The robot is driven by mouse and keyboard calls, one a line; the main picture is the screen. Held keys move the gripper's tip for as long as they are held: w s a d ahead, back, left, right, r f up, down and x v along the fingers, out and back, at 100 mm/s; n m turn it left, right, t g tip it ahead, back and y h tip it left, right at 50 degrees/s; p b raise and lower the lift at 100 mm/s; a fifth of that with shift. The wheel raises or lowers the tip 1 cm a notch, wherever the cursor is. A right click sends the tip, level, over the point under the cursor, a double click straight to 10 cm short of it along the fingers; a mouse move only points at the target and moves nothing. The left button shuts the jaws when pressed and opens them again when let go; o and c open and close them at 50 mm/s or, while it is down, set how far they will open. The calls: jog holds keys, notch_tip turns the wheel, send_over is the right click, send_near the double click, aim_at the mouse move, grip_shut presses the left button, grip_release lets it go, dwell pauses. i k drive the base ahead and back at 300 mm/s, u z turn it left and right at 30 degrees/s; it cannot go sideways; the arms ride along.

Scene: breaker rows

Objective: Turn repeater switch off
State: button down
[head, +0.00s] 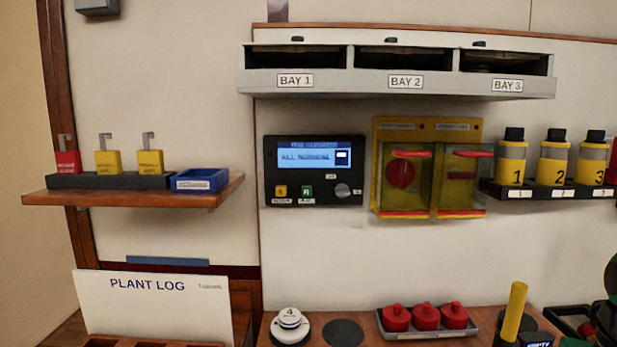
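The repeater panel (270,165) is a black box on the white wall, in the middle of the head view. The labels are too small to read surely, so I cannot tell the knob's setting. My gripper is not in view.
Yellow transparent covers (407,185) adjoin the panel on the right, near a rack of numbered yellow canisters (511,165). A bay shelf (390,83) juts out above. A wooden shelf (215,193) is at left. Red-knobbed pieces (425,317) stand on the counter below. The space before the panel looks clear.

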aim_at(341, 190)
jog(key=z, duration=1.1)
jog(key=k, duration=1.55)
jog(key=u, duration=0.55)
jog(key=i, duration=1)
jog(key=z, duration=0.05)
